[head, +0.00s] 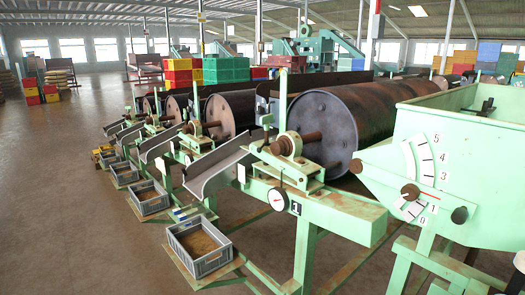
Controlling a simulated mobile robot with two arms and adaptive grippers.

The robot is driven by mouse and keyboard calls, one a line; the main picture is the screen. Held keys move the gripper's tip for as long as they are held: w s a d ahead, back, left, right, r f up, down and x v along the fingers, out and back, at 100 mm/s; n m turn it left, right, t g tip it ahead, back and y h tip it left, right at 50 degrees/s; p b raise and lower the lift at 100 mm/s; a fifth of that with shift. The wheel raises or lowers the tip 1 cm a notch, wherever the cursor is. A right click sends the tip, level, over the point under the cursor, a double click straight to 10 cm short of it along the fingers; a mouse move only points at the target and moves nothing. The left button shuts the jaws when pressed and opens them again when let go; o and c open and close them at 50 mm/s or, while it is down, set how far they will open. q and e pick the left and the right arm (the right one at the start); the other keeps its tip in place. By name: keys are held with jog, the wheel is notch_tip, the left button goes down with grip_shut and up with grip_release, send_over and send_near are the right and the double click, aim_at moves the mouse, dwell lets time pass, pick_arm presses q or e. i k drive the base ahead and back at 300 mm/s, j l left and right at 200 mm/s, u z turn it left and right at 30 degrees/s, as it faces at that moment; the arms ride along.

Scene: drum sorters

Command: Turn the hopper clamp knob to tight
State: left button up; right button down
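The light-green hopper (470,150) stands at the right of the head view. Its side carries a white scale plate (419,165) with numbers from 0 to 5. A round brown hub with a red pointer (411,193) sits by the scale; the pointer lies between the 3 and the 1. A dark round knob (459,215) is on the hopper side, right of the 0. Another dark round part (356,166) is at the hopper's left corner. I cannot tell from markings which is the clamp knob, or how tight it is. Neither gripper is in view.
A green frame (345,213) with a dial gauge (278,199) and a dark drum (325,125) stands left of the hopper. Grey crates (199,246) line the floor along the drums. The floor at left (60,200) is open.

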aim_at(411, 192)
jog(key=z, duration=2.5)
jog(key=u, duration=1.55)
jog(key=i+j, duration=0.15)
jog(key=j, duration=0.2)
jog(key=i+j+z, duration=0.1)
jog(key=j, duration=0.2)
jog(key=i+j, duration=0.15)
jog(key=j, duration=0.2)
jog(key=i+j, duration=0.1)
jog(key=j, duration=0.2)
jog(key=i+z, duration=0.05)
